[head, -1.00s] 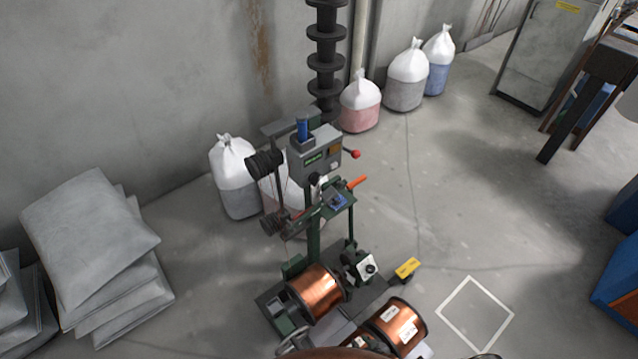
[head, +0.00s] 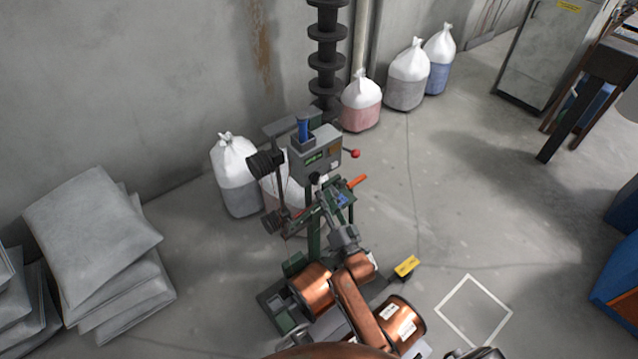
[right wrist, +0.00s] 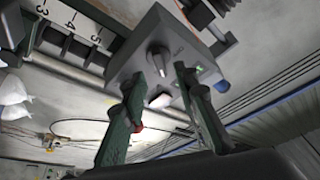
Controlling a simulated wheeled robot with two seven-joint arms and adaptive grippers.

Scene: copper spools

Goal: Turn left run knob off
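In the right wrist view, a grey control box (right wrist: 185,45) fills the upper middle. My right gripper (right wrist: 158,74) is open. Its two dark green fingers stand apart, with the knob showing between and just beyond their tips; I cannot tell if they touch it. In the head view, my right gripper (head: 343,238) is over the middle of the spool machine (head: 313,235), and my arm hides part of it. My left gripper is out of view.
Stacked grey sacks (head: 92,235) lie at the left, and a tied bag (head: 236,178) stands behind the machine. The floor to the right is mostly clear around a white square outline (head: 474,311).

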